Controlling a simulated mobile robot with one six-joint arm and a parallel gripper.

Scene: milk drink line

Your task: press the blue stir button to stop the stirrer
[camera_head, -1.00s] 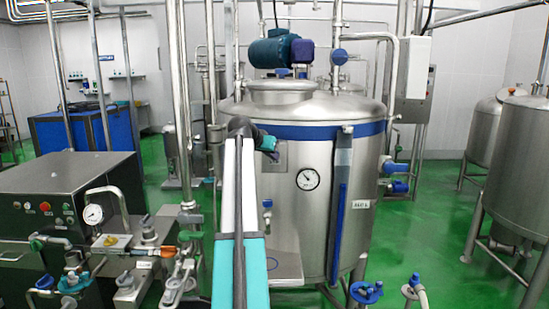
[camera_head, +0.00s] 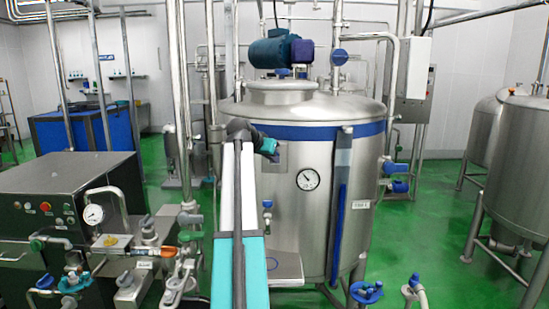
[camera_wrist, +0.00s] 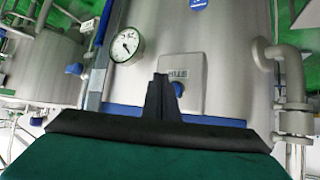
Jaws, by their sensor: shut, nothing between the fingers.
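The blue stir button (camera_wrist: 178,89) sits on a grey panel (camera_wrist: 194,76) on the front of the steel tank (camera_head: 335,235), and the wrist view shows it just right of my fingertips. The same panel (camera_head: 281,153) is partly covered by my gripper in the head view. My gripper (camera_wrist: 161,78) is shut and empty, its black fingers pointing at the panel and overlapping its left part in the picture. In the head view my gripper (camera_head: 272,153) is small in front of the tank. I cannot tell whether the fingertips touch the panel.
A round gauge (camera_head: 308,179) is right of the panel in the head view. A pipe (camera_wrist: 292,85) with flanges stands at the right in the wrist view. A control cabinet (camera_head: 50,195) with pipes and valves fills the lower left.

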